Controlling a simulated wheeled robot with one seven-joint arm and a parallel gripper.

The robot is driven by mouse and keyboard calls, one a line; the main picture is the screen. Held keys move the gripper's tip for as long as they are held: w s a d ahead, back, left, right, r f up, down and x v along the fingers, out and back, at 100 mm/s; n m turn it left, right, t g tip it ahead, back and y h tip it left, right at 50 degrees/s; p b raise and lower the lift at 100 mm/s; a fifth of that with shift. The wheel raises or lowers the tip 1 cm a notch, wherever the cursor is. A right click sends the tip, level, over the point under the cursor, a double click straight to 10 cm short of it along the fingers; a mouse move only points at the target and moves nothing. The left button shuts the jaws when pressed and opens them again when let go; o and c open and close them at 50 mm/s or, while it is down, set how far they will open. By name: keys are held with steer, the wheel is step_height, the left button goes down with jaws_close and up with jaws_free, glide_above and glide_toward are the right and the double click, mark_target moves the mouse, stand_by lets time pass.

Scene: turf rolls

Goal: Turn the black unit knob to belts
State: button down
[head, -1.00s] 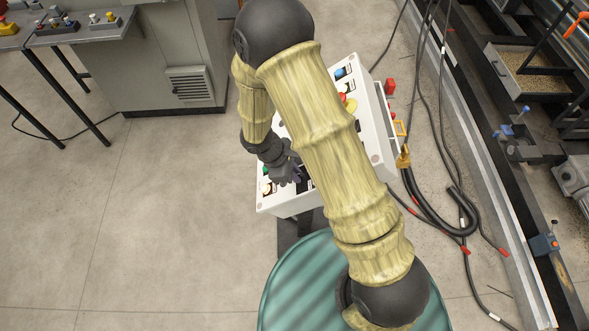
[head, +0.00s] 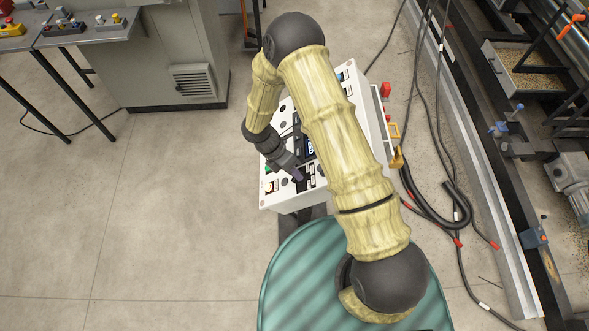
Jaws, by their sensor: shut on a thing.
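The white control box (head: 285,203) stands in the middle of the head view, partly hidden behind my arm. A black unit (head: 308,183) with pale markings is on its face near the lower edge. My gripper (head: 299,176) reaches down onto this unit from the upper left. Its jaws are shut at the knob, which the fingers hide. The knob's pointer and the belts label cannot be made out.
A yellow hook (head: 396,157) and black cables (head: 457,205) lie right of the box. A grey cabinet (head: 165,60) stands behind left. The floor at left is clear.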

steer(key=shift+n+g+h, duration=0.4)
steer(key=shift+n, duration=1.1)
steer(key=c, duration=1.4)
jaws_free()
steer(key=shift+c, duration=0.2)
steer(key=shift+w, duration=0.1)
steer(key=shift+a, duration=0.1)
steer(key=b+v, duration=0.4)
steer(key=v, duration=1.3)
steer(key=shift+r, duration=0.15)
